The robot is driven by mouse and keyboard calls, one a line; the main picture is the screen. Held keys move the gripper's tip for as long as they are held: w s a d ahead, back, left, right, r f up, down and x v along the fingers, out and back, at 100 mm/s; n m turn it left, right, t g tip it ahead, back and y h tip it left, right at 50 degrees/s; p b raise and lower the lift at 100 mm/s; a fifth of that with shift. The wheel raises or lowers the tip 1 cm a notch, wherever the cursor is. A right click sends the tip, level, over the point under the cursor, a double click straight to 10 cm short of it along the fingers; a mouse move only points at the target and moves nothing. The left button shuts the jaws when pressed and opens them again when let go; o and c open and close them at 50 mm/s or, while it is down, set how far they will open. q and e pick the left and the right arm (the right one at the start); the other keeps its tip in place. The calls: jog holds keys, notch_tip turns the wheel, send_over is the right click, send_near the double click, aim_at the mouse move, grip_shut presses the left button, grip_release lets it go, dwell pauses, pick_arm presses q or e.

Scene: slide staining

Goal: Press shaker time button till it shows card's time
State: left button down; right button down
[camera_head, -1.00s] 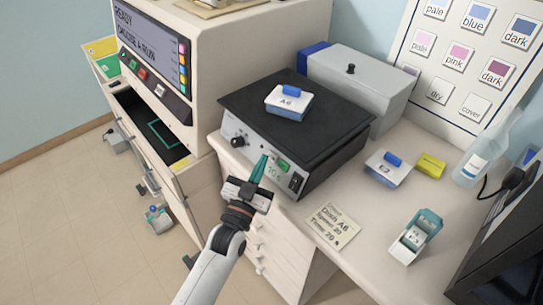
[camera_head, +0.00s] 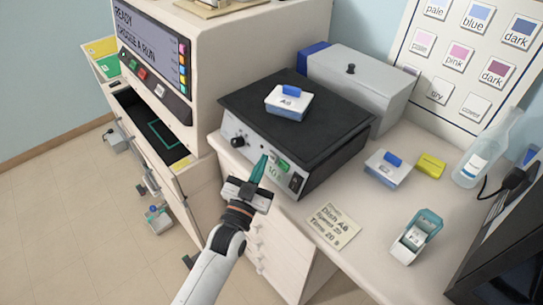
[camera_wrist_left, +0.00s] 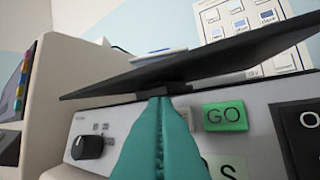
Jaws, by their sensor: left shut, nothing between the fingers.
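The shaker (camera_head: 330,125) has a black top plate with a dish labelled A6 (camera_head: 289,103) on it. Its front panel has a dark knob (camera_wrist_left: 88,147), a green GO button (camera_wrist_left: 225,117) and a small green display (camera_head: 273,172), whose digits are too small to read surely. My left gripper (camera_head: 263,159) is shut and empty, its teal fingertips at the panel just left of GO. The fingertips hide the panel behind them, and I cannot tell whether they touch it. The card (camera_head: 333,226) lies on the bench and seems to read Dish A6, with a time of 20 s. My right gripper is out of view.
A large machine with a screen (camera_head: 150,45) stands left of the shaker, and a grey box (camera_head: 360,80) behind it. A second dish (camera_head: 387,168), a yellow block (camera_head: 431,165), a bottle (camera_head: 480,155) and a slide holder (camera_head: 416,236) stand to the right.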

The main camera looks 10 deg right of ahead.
pick_arm(q)
jog(key=shift+w+d+f, duration=0.1)
jog(key=shift+w+d, duration=0.15)
jog(key=shift+d, duration=0.1)
jog(key=shift+w+d+f+b, duration=0.15)
jog(key=shift+d+b, duration=0.05)
jog(key=shift+b, duration=0.25)
dwell(0.7)
dwell(0.3)
jog(key=shift+s+a+r+p, duration=0.25)
jog(key=shift+a+p, duration=0.1)
jog(key=shift+p, duration=0.2)
jog(key=shift+s+a, duration=0.15)
jog(key=shift+a, duration=0.05)
